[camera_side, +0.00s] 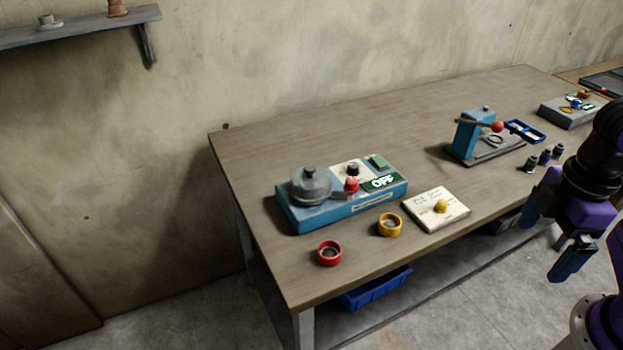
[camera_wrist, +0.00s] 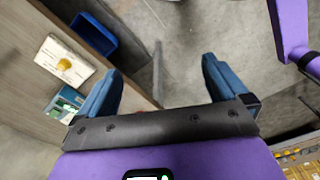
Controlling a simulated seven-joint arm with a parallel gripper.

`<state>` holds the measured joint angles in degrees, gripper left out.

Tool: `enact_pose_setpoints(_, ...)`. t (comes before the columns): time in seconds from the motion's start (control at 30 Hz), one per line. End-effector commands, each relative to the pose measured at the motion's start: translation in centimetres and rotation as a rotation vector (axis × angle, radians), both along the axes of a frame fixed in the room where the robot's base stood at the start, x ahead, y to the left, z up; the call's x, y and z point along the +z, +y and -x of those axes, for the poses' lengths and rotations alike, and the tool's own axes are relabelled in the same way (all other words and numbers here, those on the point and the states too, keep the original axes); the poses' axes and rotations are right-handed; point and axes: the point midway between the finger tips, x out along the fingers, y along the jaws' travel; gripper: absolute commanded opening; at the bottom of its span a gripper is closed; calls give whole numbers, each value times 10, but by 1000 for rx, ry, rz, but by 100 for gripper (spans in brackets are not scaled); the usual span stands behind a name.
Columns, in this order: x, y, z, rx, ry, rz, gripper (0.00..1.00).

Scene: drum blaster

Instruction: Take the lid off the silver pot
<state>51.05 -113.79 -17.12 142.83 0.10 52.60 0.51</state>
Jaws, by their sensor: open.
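The silver pot (camera_side: 311,190) sits on the left part of a blue machine (camera_side: 345,207) near the left end of the table. Its lid, topped by a dark knob (camera_side: 309,170), appears to be on it. My gripper (camera_side: 566,250) is at the right, off the table's front edge, well apart from the pot. In the wrist view my gripper (camera_wrist: 160,85) shows two blue fingers spread wide with nothing between them. The pot is not in the wrist view.
In front lie a red ring (camera_side: 328,253), a yellow ring (camera_side: 390,225) and a white notepad (camera_side: 436,211). A blue press (camera_side: 470,133) and several small dark jars (camera_side: 545,157) stand farther right.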

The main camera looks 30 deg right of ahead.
Motion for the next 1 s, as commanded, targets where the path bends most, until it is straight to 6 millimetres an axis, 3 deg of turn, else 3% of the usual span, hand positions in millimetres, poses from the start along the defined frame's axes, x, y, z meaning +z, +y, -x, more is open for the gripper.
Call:
enact_pose_setpoints(0.17, 14, 28, -30, -138, 3, -1, 100)
enact_pose_setpoints(0.6, 60, 131, -168, -794, 18, 3, 100)
enact_pose_setpoints(1.0, 78, 187, -293, -1395, 27, 4, 100)
